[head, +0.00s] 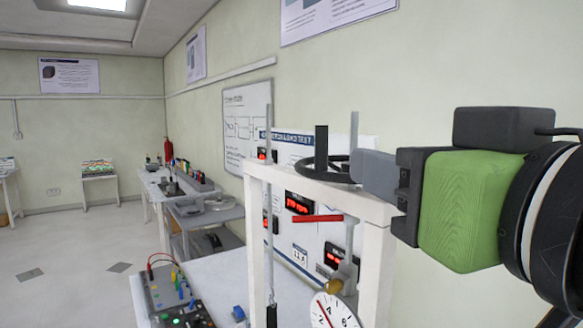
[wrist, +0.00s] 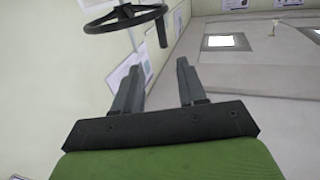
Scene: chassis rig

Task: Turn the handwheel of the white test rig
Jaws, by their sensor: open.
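The white test rig (head: 375,262) stands at the right of the head view, a tall frame with a flat top beam. Its black handwheel (head: 342,181) lies flat above the beam, with an upright dark handle (head: 321,146) on its rim. In the wrist view the handwheel (wrist: 98,27) is at the top left, and its handle (wrist: 162,30) shows beyond the gap between my fingers. My gripper (wrist: 158,65) is open and empty. In the head view my gripper (head: 356,164) overlaps the wheel's right side; the wrist view shows its fingertips apart from the wheel and handle.
A thin grey rod (head: 354,132) rises beside the wheel. A red bar (head: 317,218) and a round dial (head: 333,312) are below the beam. A panel with red displays (head: 300,204) stands behind. Benches (head: 178,197) line the wall; open floor (head: 75,260) is at left.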

